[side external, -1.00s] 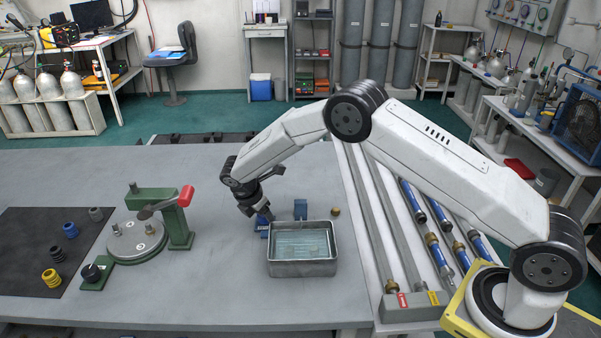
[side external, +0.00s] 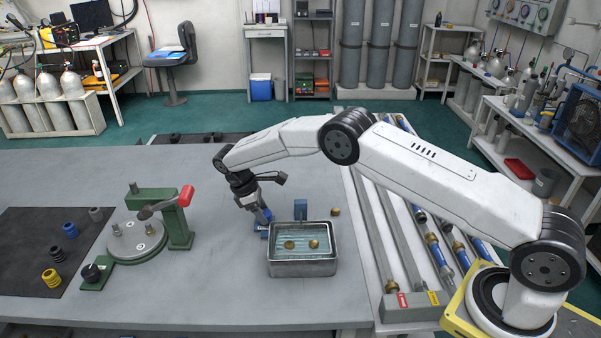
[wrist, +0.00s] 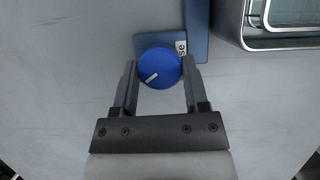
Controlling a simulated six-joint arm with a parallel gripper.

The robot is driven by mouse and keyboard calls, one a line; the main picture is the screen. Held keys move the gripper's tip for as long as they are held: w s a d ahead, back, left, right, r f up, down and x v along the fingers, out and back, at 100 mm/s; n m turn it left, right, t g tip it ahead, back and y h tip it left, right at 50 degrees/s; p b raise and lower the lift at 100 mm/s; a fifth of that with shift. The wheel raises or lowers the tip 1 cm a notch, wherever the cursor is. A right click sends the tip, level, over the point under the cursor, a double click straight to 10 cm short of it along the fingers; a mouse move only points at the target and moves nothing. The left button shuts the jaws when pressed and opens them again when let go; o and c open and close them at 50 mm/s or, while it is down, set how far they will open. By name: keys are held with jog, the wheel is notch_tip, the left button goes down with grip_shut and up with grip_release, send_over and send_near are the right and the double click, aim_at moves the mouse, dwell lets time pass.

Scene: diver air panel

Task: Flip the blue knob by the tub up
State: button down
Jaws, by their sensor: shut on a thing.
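The blue knob (wrist: 158,68) is round with a white mark pointing to the lower left in the wrist view. It sits on a blue plate (wrist: 199,30) with a partly hidden white label. The metal tub (side external: 302,268) stands just right of the plate in the side view, with liquid and two brass pieces (side external: 289,244) showing in it. My gripper (wrist: 159,72) is shut on the knob, one finger on each side. In the side view my gripper (side external: 263,216) reaches down left of the tub and hides most of the knob.
A green fixture with a red-handled lever (side external: 186,196) stands to the left.

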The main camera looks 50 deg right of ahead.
jog(key=m+y, duration=0.1)
jog(key=m, duration=0.2)
jog(key=m+g+y, duration=0.1)
jog(key=m, duration=0.2)
jog(key=shift+w+d+m+y, duration=0.1)
jog(key=shift+d+m+y, duration=0.05)
jog(key=shift+m+y, duration=0.2)
jog(key=shift+m, duration=0.25)
jog(key=shift+c, duration=0.5)
grip_release()
jog(key=shift+r, duration=0.15)
jog(key=shift+v, duration=2.3)
notch_tip(320, 180, up, 7)
jog(key=shift+w+r, duration=0.1)
jog(key=shift+r, duration=0.1)
